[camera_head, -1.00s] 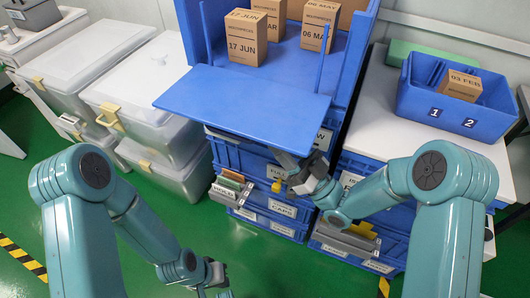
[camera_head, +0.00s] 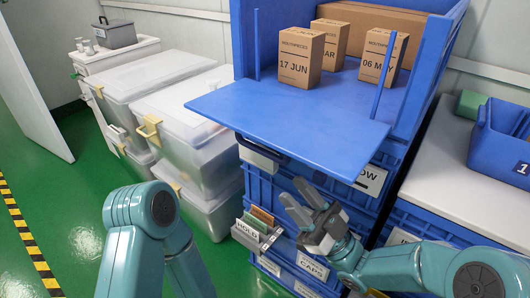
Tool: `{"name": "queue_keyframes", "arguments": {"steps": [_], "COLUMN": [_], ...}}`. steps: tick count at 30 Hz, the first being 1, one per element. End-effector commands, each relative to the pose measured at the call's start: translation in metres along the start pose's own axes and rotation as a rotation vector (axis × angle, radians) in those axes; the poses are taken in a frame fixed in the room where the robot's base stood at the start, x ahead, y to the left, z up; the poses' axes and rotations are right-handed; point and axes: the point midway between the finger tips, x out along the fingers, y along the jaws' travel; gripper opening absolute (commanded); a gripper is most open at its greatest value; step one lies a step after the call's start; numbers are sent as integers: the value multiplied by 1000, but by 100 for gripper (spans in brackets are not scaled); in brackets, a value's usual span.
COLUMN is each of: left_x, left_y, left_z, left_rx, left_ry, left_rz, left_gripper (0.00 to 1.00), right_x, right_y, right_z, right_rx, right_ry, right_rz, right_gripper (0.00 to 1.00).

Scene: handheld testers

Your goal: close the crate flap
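The blue crate flap (camera_head: 290,122) hangs open, sticking out nearly level from the front of the blue crate (camera_head: 440,60). Inside the crate stand cardboard boxes: one marked 17 JUN (camera_head: 301,56), one marked 06 MAY (camera_head: 382,57) and one partly hidden behind. My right gripper (camera_head: 291,191) is below the flap's front edge, its grey fingers pointing up and left. The fingers are apart with nothing between them, and a gap shows between them and the flap. My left arm shows at the lower left; its gripper is out of the picture.
Blue upright rods (camera_head: 383,76) stand at the flap's sides. Labelled blue crates (camera_head: 310,200) stack below it. A small bin with folders (camera_head: 257,227) sits close beside my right gripper. Translucent lidded boxes (camera_head: 190,120) stand left. A blue bin (camera_head: 500,145) is at right.

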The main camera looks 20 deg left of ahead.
Motion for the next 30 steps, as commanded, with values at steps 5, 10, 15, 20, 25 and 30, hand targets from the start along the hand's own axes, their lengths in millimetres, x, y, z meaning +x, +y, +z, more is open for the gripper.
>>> {"name": "queue_keyframes", "arguments": {"steps": [5,10,15,20,25,30], "left_x": [2,3,4,4,4,4], "left_y": [-1,-1,-2,-2,-2,-2], "left_z": [0,-1,-1,-1,-1,-1], "left_rx": [-1,-2,-2,-3,-2,-2], "left_ry": [1,2,2,3,3,2], "left_rz": [0,0,0,0,0,0], "left_gripper": [0,0,0,0,0,0], "right_x": [43,78,99,106,107,106], "right_y": [1,2,4,4,4,4], "right_z": [-1,-2,-2,-2,-2,-2], "right_rx": [-3,-4,-4,-2,-2,-2], "right_ry": [2,2,0,0,-1,-1], "right_rz": [-3,0,3,3,4,4], "right_gripper": [36,36,36,36,36,0]}}
